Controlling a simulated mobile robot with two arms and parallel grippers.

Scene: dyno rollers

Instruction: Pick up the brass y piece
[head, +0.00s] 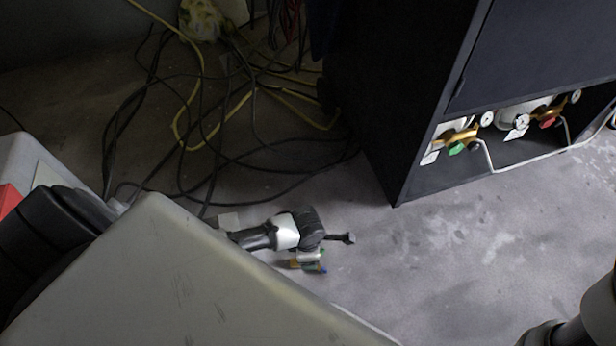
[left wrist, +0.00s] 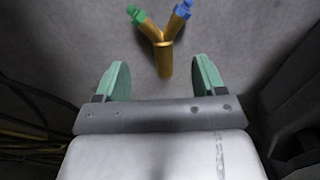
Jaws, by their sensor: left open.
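The brass y piece (left wrist: 165,58) lies on the grey floor in the left wrist view, with a green end (left wrist: 135,14) and a blue end (left wrist: 183,10) on its two branches. Its stem points toward my left gripper (left wrist: 160,68). The two green-padded fingers are open, one on each side of the stem's line, with clear gaps. I cannot tell the remaining height between them. In the head view the brass y piece (head: 294,264) is small and partly hidden beside my left wrist. My right gripper is out of view; only part of that arm shows at lower right.
A dark cabinet (head: 420,95) stands at the upper right, with brass valves (head: 460,134) in its lower opening. Black and yellow cables (head: 190,140) tangle on the floor at upper left. The floor (head: 450,250) right of my left gripper is clear.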

